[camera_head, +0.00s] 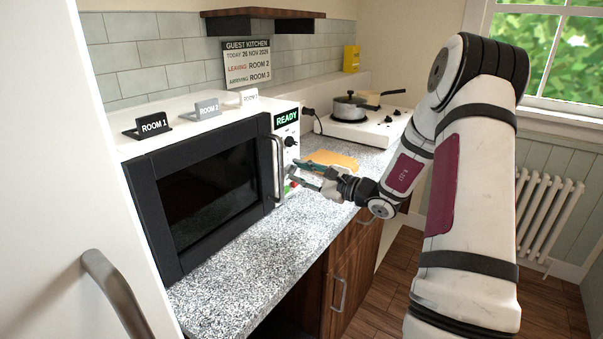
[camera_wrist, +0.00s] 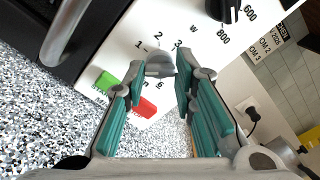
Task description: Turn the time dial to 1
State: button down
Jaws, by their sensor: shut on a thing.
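The black and white microwave (camera_head: 268,124) stands on the counter with its door shut. Its time dial (camera_wrist: 160,65) is a grey knob on the white panel, ringed by numbers; 1, 2, 3 and 6 can be read. My gripper (camera_wrist: 160,80) is shut on this dial, one green-padded finger on each side. Where the dial points cannot be told. In the head view my gripper (camera_head: 300,178) reaches the panel's lower part from the right and hides the dial. Above it is the black power dial (camera_wrist: 226,10), marked W, 600 and 800.
A green button (camera_wrist: 106,82) and a red button (camera_wrist: 142,106) lie close to the left finger. The door handle (camera_head: 278,168) stands out left of the panel. A hob with a pot (camera_head: 350,107) stands behind.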

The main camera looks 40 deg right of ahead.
jog(key=m+p, duration=0.2)
jog(key=m, duration=0.2)
jog(key=shift+m+p, duration=0.8)
jog(key=shift+m, duration=1.4)
jog(key=c, duration=1.3)
grip_release()
jog(key=v, duration=1.2)
